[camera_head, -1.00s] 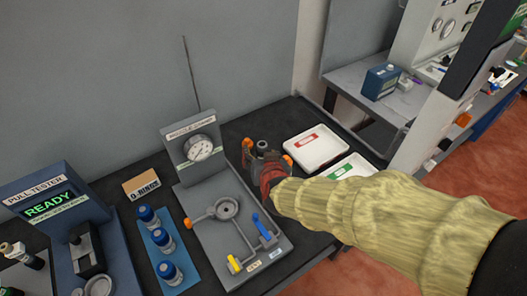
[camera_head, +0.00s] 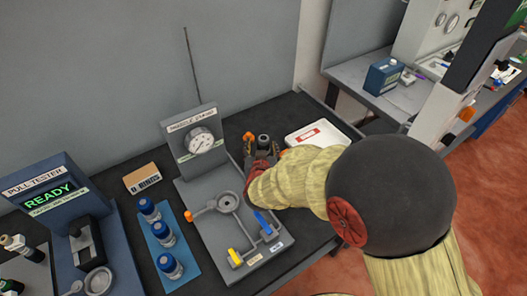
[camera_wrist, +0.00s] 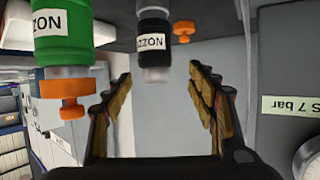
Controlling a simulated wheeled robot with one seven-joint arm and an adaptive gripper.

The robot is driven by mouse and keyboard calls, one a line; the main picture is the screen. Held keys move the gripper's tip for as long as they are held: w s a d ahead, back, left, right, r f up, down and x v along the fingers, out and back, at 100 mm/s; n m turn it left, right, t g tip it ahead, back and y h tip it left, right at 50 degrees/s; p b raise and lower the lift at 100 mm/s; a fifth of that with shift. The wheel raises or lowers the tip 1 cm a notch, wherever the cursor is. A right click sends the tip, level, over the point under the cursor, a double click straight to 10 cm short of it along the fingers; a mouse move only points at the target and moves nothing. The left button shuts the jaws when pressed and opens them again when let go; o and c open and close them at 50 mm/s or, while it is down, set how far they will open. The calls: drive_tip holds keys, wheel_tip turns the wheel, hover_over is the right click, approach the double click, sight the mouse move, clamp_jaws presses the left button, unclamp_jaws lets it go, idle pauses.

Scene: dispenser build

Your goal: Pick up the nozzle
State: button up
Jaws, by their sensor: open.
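In the wrist view a black nozzle (camera_wrist: 155,38) with a white label, its lettering upside down, shows between and just beyond the fingertips of my gripper (camera_wrist: 160,74). The fingers are apart, one on each side of its grey end, and I see no contact. A green nozzle (camera_wrist: 62,30) with a similar label and an orange tip is at the left of that view, outside the fingers. In the head view my gripper (camera_head: 262,154) is at the back of the bench, at the black nozzle's dark top (camera_head: 263,138). My arm hides the green nozzle there.
A grey stand with a gauge (camera_head: 199,141) is just left of my gripper. An orange knob (camera_head: 249,136) is close beside it. A white tray with a red label (camera_head: 318,143) lies to the right. Blue-capped vials (camera_head: 163,234) stand farther left.

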sight(263, 144)
drive_tip(key=x, duration=0.1)
drive_tip(key=b+x, duration=0.1)
drive_tip(key=x, duration=0.2)
drive_tip(key=shift+s+d+f+b, duration=0.15)
drive_tip(key=shift+d+f+b, duration=0.1)
drive_tip(key=shift+d+b, duration=0.1)
drive_tip(key=shift+w, duration=0.5)
drive_tip(key=shift+c, duration=0.3)
clamp_jaws()
drive_tip(key=shift+r, duration=0.1)
